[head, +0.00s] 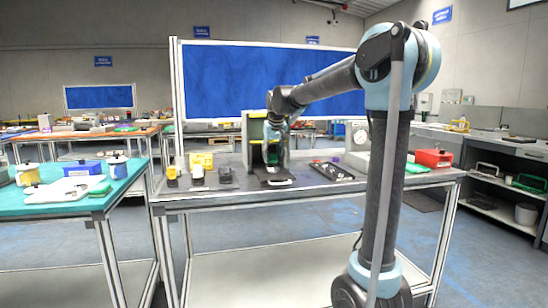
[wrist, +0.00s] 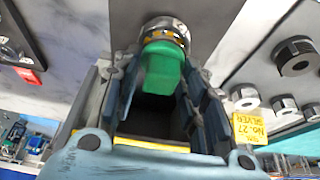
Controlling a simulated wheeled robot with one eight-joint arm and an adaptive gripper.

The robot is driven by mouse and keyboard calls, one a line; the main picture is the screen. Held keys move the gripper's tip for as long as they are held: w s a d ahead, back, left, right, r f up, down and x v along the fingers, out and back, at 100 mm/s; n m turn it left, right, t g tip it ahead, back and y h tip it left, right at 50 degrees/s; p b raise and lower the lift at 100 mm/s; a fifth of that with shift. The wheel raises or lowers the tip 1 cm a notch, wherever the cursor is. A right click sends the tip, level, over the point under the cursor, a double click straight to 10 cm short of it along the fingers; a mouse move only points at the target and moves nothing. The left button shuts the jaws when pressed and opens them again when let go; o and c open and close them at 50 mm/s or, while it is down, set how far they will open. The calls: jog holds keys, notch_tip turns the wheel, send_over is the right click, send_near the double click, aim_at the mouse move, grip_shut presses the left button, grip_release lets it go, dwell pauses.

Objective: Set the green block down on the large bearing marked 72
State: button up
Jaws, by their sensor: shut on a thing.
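A green block (wrist: 163,70) sits between the two fingers of my gripper (wrist: 160,64) in the wrist view, and the gripper is shut on it. Just beyond the block's far end is a round silver ring-shaped part (wrist: 168,27) with yellow-brown marks, which looks like a bearing. I cannot read a 72 on it, nor tell whether the block touches it. The block and bearing are not clear there.
In the wrist view, several silver nut-like parts (wrist: 296,56) and a yellow label (wrist: 251,128) lie at right, and a red part (wrist: 28,75) at left. In the head view, small yellow and dark parts (head: 197,174) stand left on the workbench (head: 225,196), a dark tray (head: 331,171) right.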

jog(key=shift+f, duration=0.55)
dwell(0.4)
jog(key=o, duration=1.2)
jog(key=shift+o, duration=0.6)
jog(key=shift+o, duration=1.3)
jog(key=shift+r, duration=3.75)
